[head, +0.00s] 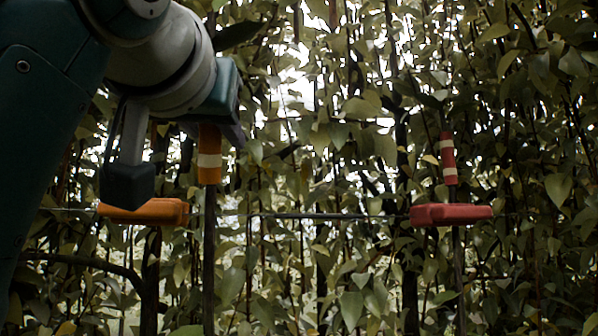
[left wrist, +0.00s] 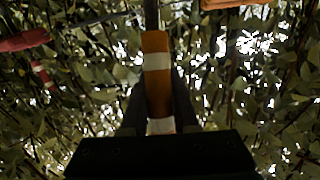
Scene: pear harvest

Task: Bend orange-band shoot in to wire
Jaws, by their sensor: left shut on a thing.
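The orange-band shoot (head: 209,250) stands about upright. Its orange band (head: 209,168) with white stripes shows just below my left gripper (head: 222,125). In the left wrist view the band (left wrist: 157,88) runs between the two dark fingers of my left gripper (left wrist: 158,110), which is shut on the shoot. The orange clip (head: 165,212) sits on the wire (head: 330,216), to the left of the shoot and apart from it. In the left wrist view the clip (left wrist: 235,3) is cut off at the top edge. My right gripper is not in view.
A red clip (head: 450,214) sits on the wire to the right, with a red-and-white banded shoot (head: 448,160) rising just above it. Dense leaves and thin stems fill the background. The wire span between the two clips has no other clip on it.

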